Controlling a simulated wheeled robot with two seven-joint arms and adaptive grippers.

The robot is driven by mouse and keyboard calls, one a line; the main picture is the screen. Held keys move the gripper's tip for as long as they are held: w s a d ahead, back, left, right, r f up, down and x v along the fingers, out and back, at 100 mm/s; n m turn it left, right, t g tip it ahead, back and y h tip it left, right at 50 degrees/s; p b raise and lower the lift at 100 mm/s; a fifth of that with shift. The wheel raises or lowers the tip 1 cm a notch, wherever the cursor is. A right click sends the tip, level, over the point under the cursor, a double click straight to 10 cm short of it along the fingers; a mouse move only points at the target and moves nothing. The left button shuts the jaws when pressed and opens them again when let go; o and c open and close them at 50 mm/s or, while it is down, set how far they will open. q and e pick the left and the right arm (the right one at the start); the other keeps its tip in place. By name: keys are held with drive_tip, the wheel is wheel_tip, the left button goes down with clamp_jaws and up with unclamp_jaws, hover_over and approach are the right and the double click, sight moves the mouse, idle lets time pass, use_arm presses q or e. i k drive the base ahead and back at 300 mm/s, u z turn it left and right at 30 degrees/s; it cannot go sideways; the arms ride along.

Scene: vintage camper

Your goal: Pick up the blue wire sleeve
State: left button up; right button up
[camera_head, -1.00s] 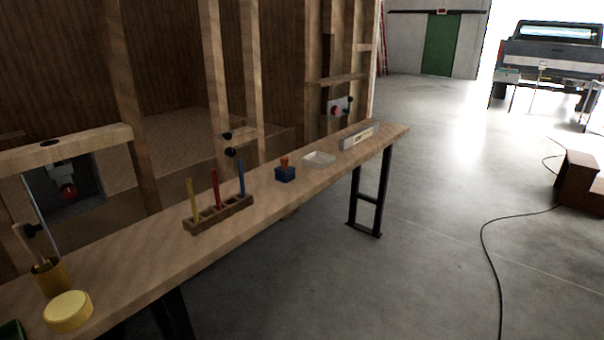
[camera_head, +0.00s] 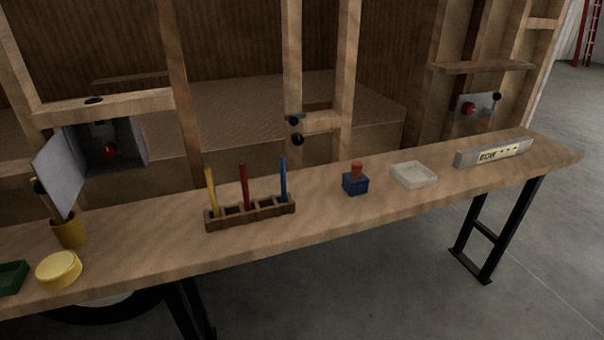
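The blue wire sleeve (camera_head: 283,178) is a thin upright tube standing in the right end of a brown wooden rack (camera_head: 250,215) on the workbench. A red sleeve (camera_head: 244,186) stands near the middle of the rack and a yellow sleeve (camera_head: 211,191) at its left end. Some slots between them look empty. Neither of my grippers shows in the head view.
The long wooden bench (camera_head: 330,218) also holds a blue block with an orange knob (camera_head: 355,184), a clear tray (camera_head: 413,175), a grey labelled bar (camera_head: 493,151), a yellow round lid (camera_head: 59,269), a yellow cup (camera_head: 69,232) and a green tray (camera_head: 11,278). Wooden studs (camera_head: 186,90) rise behind.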

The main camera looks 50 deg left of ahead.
sight(282, 166)
drive_tip(key=u, duration=0.35)
drive_tip(key=i, duration=0.75)
drive_tip(key=u, duration=1.35)
drive_tip(key=i, duration=0.55)
drive_tip(key=u, duration=0.55)
